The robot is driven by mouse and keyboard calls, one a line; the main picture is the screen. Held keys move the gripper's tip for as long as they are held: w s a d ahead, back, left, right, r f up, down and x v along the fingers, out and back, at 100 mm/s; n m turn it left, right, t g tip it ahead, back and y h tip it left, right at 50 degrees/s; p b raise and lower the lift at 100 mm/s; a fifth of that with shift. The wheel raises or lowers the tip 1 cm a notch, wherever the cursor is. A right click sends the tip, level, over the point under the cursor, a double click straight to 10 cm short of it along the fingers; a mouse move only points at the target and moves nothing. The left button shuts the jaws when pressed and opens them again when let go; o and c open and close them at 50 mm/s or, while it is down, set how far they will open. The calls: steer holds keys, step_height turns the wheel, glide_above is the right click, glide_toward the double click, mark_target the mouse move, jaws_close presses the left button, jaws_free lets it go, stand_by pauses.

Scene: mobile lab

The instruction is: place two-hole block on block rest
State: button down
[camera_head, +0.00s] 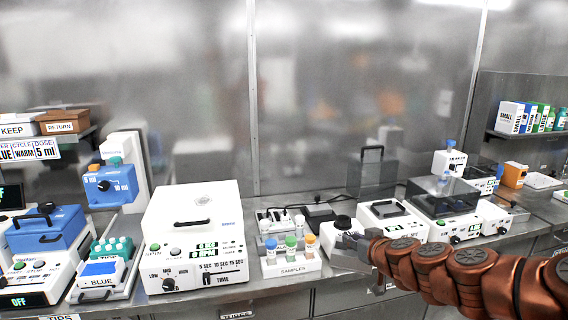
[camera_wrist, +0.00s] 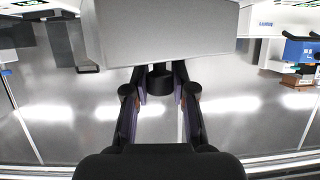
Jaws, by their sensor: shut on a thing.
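My gripper (camera_wrist: 160,95) is shut on a black knob-like part (camera_wrist: 160,78) between its fingertips. A large plain grey block (camera_wrist: 165,32) sits just beyond the knob in the wrist view and appears joined to it; I take it as the two-hole block. No holes show on its visible face. In the head view my gripper (camera_head: 352,241) is at the front of the bench, right of the samples rack (camera_head: 292,267), with a grey shape (camera_head: 349,257) just below it. I cannot pick out the block rest with certainty.
A white timer device (camera_head: 195,225) stands left of the samples rack. A white device with a black knob (camera_head: 342,222) is just behind my gripper. White lidded devices (camera_head: 395,218) crowd the right. The bench front edge runs below my gripper.

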steer(key=shift+w+f, duration=0.2)
steer(key=shift+f, duration=0.4)
steer(key=shift+f+h, duration=0.3)
steer(key=shift+f, duration=0.05)
step_height(320, 180, down, 10)
steer(key=w+m+h, duration=0.2)
steer(key=m+h, duration=0.1)
steer(key=shift+f, duration=0.15)
